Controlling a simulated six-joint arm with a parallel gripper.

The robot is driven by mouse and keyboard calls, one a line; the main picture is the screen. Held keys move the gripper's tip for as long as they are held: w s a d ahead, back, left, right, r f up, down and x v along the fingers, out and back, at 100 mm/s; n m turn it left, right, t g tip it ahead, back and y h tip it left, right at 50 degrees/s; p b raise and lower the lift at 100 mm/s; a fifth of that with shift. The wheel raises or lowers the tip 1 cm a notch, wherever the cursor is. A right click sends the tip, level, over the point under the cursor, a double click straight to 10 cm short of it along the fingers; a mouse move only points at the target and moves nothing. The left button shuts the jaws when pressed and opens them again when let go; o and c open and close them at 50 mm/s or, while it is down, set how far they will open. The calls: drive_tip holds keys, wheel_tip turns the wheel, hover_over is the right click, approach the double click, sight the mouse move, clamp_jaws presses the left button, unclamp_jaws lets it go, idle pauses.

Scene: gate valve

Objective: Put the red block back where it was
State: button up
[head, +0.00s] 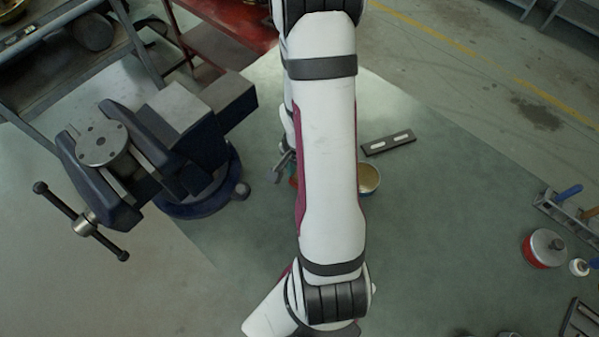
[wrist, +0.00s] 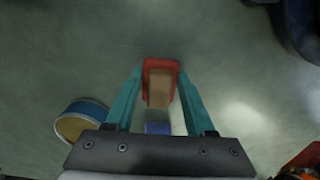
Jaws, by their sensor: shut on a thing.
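The red block (wrist: 160,66) shows in the wrist view between the tips of my gripper's two teal fingers (wrist: 160,84). The fingers are shut on it. Its near face looks tan and blurred. Whether it touches the surface below, I cannot tell. In the head view my arm covers most of the gripper and the block. The place where the block stood before is not marked in these frames.
A round tin (wrist: 82,122) with a blue side is left of my gripper; it also shows beside my arm (head: 369,179). A small blue thing (wrist: 158,128) shows between my fingers' bases. A vise (head: 190,135) stands left, a dark slotted bar (head: 389,143) behind. A red-sided pot (head: 543,248) stands right.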

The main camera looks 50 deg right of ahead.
drive_tip(key=shift+f, duration=0.15)
drive_tip(key=o, duration=1.3)
wheel_tip(320, 180, up, 12)
drive_tip(key=s+a+r+n, duration=0.2)
drive_tip(key=a+r+n, duration=0.1)
drive_tip(key=a, duration=0.4)
drive_tip(key=s+a+r+n+y, duration=0.1)
drive_tip(key=s+a+r+n, duration=0.2)
drive_tip(key=a+n, duration=0.2)
drive_tip(key=s+a+r+n, duration=0.2)
drive_tip(key=a+r+n, duration=0.1)
drive_tip(key=a, duration=0.6)
drive_tip(key=shift+s+r+n+y, duration=0.15)
drive_tip(key=shift+r+n+y, duration=0.2)
drive_tip(key=shift+n, duration=0.45)
